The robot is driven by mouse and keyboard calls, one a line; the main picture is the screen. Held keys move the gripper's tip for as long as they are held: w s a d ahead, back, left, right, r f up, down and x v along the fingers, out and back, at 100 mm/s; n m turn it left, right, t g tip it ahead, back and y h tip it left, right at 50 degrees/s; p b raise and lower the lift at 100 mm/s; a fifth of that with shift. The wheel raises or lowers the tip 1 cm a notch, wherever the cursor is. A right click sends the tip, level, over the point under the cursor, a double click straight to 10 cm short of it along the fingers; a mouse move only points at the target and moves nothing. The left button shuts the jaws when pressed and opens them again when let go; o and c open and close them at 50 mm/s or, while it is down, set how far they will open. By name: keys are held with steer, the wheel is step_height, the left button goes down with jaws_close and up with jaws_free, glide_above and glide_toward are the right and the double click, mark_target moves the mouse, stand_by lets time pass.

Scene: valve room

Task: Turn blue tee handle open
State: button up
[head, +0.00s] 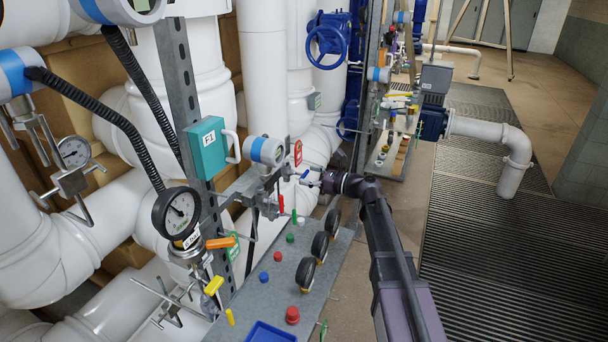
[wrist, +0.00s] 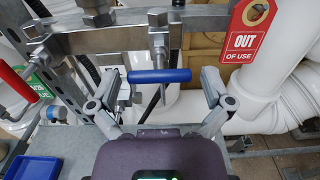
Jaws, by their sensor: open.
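The blue tee handle (wrist: 160,76) lies level across the middle of the wrist view, on a metal stem below a steel bracket bar. In the head view the handle (head: 305,173) is a small blue spot at the tip of my arm. My gripper (wrist: 161,84) is open, with one finger to the left of the handle and one to the right. Gaps show between both fingers and the handle's ends. In the head view my gripper (head: 313,178) is small and reaches left toward the valve fittings. How far the handle sits between the fingers in depth is hard to tell.
A red "OUT OF USE" tag (wrist: 247,38) hangs at upper right, near the right finger. A red lever (wrist: 14,82) is at left.

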steer(key=shift+w+a, duration=0.15)
steer(key=shift+a, duration=0.4)
steer(key=c, duration=0.9)
